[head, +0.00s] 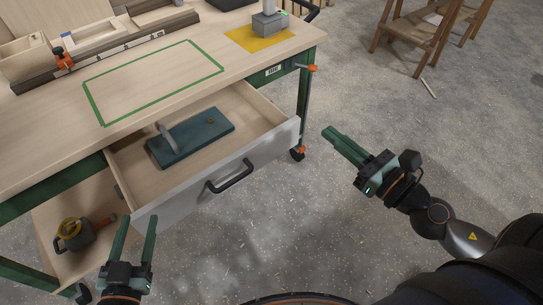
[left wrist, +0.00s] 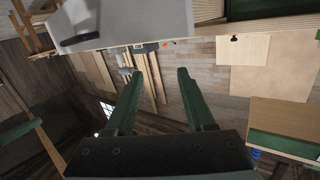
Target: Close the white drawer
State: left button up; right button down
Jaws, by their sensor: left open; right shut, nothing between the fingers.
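The white drawer (head: 272,152) stands pulled out from the workbench, its inside showing in the head view. A dark bar handle (head: 232,178) is on its front. A teal board-like tool with a grey grip (head: 190,138) lies in it. My left gripper (head: 138,219) is open and empty near the left end of the drawer front; contact cannot be told. In the left wrist view, the fingers (left wrist: 159,73) are apart, with the pale drawer front (left wrist: 140,20) at the top. My right gripper (head: 330,133) is shut and empty, to the right of the drawer and apart from it.
The wooden workbench (head: 50,125) has a green outlined rectangle (head: 155,80) and a yellow patch (head: 262,40) with a grey object on top. An orange-ended clamp (head: 306,105) hangs at the right edge.

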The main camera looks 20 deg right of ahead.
notch_tip(320, 180, down, 10)
jog(key=b, duration=1.5)
send_near(275, 147)
pick_arm(q)
jog(key=s+d+r+m+t+h, duration=0.2)
jog(key=s+r+m+t+h, duration=0.3)
jog(key=r+m+h, duration=0.3)
jog(key=shift+s+d+r+t+h+p, duration=0.15)
jog(key=shift+s+r+t+h+p, duration=0.3)
jog(key=shift+r+h, duration=0.95)
pick_arm(e)
jog(key=shift+x, duration=3.4)
pick_arm(q)
jog(key=shift+s, duration=0.1)
